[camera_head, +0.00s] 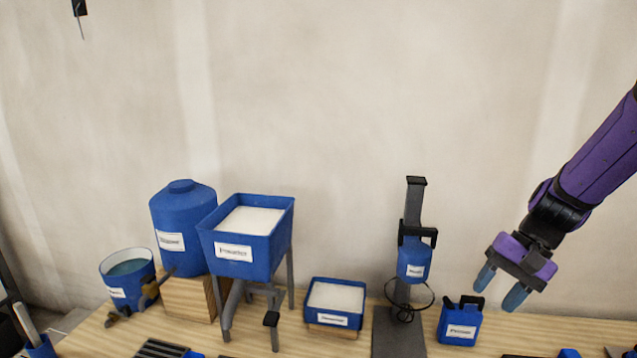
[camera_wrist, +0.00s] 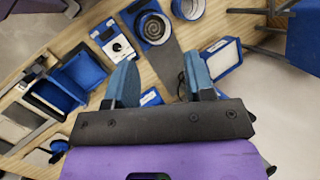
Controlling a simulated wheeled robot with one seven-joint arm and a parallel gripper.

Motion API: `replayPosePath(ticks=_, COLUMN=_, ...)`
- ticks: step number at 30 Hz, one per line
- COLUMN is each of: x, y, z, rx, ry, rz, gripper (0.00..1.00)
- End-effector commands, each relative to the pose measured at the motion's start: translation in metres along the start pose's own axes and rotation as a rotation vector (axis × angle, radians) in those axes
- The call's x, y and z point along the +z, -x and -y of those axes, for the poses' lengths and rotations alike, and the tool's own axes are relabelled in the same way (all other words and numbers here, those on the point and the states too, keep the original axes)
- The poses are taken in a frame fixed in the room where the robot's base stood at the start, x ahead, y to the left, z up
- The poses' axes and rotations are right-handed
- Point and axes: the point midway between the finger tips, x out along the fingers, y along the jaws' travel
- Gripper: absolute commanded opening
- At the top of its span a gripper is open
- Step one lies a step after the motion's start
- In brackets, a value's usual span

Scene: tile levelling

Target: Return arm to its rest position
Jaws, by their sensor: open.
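My gripper (camera_head: 500,288) is at the right in the head view, at the end of my purple arm, with its blue fingers pointing down. The fingers are apart with nothing between them. It hangs in front of the wall, near the blue labelled jug (camera_head: 460,322). In the wrist view my gripper (camera_wrist: 160,88) also shows its two blue fingers spread and empty, above the wooden bench.
The bench (camera_head: 95,338) carries a blue bucket (camera_head: 128,279), a blue tank (camera_head: 183,225), a raised hopper (camera_head: 262,262), a low tray of white material (camera_head: 335,297) and a stand with a blue bottle (camera_head: 412,265). Bare wall and free space lie above.

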Motion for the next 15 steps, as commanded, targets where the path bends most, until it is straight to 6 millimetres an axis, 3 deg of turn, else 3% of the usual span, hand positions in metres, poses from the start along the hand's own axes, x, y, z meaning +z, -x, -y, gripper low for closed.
replayPosePath(ticks=15, x=0.097, y=0.080, z=0.019, rx=0.193, ry=0.319, rz=-0.304, gripper=0.49)
